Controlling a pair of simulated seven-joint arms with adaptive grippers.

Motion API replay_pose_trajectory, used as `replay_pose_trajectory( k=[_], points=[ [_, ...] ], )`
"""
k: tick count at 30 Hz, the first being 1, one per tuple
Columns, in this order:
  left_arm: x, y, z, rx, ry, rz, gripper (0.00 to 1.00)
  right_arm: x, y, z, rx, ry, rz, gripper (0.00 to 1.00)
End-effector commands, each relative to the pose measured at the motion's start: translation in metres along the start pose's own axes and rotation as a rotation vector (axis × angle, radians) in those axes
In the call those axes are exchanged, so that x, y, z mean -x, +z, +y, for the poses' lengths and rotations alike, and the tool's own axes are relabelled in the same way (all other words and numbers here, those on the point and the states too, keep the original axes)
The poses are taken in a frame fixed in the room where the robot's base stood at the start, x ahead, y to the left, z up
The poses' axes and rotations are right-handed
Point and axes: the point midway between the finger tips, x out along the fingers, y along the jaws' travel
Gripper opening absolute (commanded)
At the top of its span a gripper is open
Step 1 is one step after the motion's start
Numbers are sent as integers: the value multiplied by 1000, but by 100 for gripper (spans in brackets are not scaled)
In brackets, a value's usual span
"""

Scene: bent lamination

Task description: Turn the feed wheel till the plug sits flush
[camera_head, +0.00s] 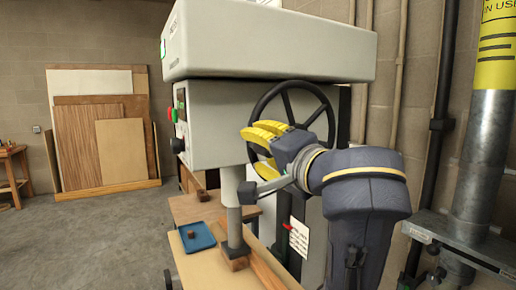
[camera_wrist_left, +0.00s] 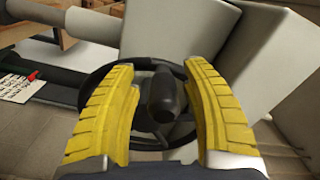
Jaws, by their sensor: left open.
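The black feed wheel (camera_head: 322,100) stands on the side of the grey drill press. My left gripper (camera_head: 257,146), with yellow fingers, is open in front of the wheel. In the left wrist view, the wheel's dark handle knob (camera_wrist_left: 162,97) lies between the spread fingers, with a gap on both sides. The wheel's rim (camera_wrist_left: 100,75) shows behind them. Below the press head, the grey spindle (camera_head: 235,222) comes down onto or just above a wooden block (camera_head: 237,263). I cannot make out the plug at the spindle's lower end. My right gripper is not in view.
A blue tray (camera_head: 205,243) with a small brown piece (camera_head: 191,233) lies on the wooden worktable (camera_head: 200,272). A large grey pipe (camera_head: 487,150) and thin wall pipes stand at the right. Boards (camera_head: 80,130) lean on the back wall.

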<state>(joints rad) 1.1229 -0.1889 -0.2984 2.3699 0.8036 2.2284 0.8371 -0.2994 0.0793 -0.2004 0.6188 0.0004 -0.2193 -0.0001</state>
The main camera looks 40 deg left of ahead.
Motion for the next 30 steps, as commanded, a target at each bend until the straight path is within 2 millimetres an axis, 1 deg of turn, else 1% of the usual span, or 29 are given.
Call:
replay_pose_trajectory(
  k=[12, 18, 24, 30],
  points=[
    [68, -1, 1, 1, 4, 3, 47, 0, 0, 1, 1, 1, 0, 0],
    [94, 0, 0, 0, 2, 2, 47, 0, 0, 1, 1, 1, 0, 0],
    [107, 0, 0, 1, 2, 0, 47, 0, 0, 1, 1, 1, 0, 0],
    [110, 0, 0, 2, 2, -1, 47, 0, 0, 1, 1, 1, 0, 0]
  ],
)
